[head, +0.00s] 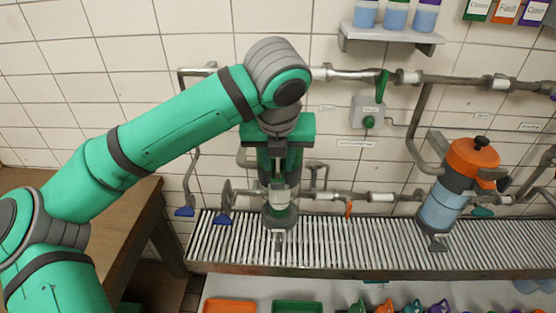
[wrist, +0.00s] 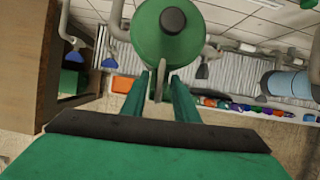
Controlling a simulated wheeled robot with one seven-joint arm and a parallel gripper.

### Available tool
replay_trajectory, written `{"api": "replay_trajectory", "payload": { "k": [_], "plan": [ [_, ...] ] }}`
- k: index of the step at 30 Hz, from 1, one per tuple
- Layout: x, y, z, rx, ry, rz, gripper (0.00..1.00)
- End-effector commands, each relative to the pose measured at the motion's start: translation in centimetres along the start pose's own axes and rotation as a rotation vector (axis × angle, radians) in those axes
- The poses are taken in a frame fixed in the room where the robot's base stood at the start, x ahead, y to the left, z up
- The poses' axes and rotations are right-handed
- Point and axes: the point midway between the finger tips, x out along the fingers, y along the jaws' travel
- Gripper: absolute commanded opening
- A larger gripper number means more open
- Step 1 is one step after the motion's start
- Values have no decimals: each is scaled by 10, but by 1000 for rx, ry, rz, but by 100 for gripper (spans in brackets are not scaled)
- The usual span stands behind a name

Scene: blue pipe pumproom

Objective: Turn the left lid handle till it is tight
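The left lid (wrist: 152,40) is a round green disc with a dark knob in the wrist view. A thin grey-tan handle (wrist: 159,82) sticks out from its near edge. My gripper (wrist: 159,84) has its two green fingers on either side of this handle. Whether the fingers press on it or leave small gaps is too small to tell. In the head view, my gripper (head: 279,160) is in front of the left vessel and hides its lid and handle. The vessel's lower part (head: 280,217) shows above the slatted grating.
A second vessel with an orange lid (head: 472,154) and blue body stands at right. Pipes with valves (head: 350,196) run along the tiled wall. A shelf with jars (head: 390,33) hangs above. A wooden bench (head: 125,235) is at left. The grating between the vessels (head: 375,235) is clear.

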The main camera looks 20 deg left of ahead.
Motion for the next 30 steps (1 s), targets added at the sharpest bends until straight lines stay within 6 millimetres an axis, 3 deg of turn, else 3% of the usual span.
{"api": "replay_trajectory", "payload": {
  "k": [1,3,4,17,30],
  "plan": [
    [0,0,0,0,0,0,18],
    [0,0,0,0,0,0,1],
    [0,0,0,0,0,0,0],
    [0,1,0,49,1,-20,0],
    [0,4,1,360,-1,-150,0]
  ]
}}
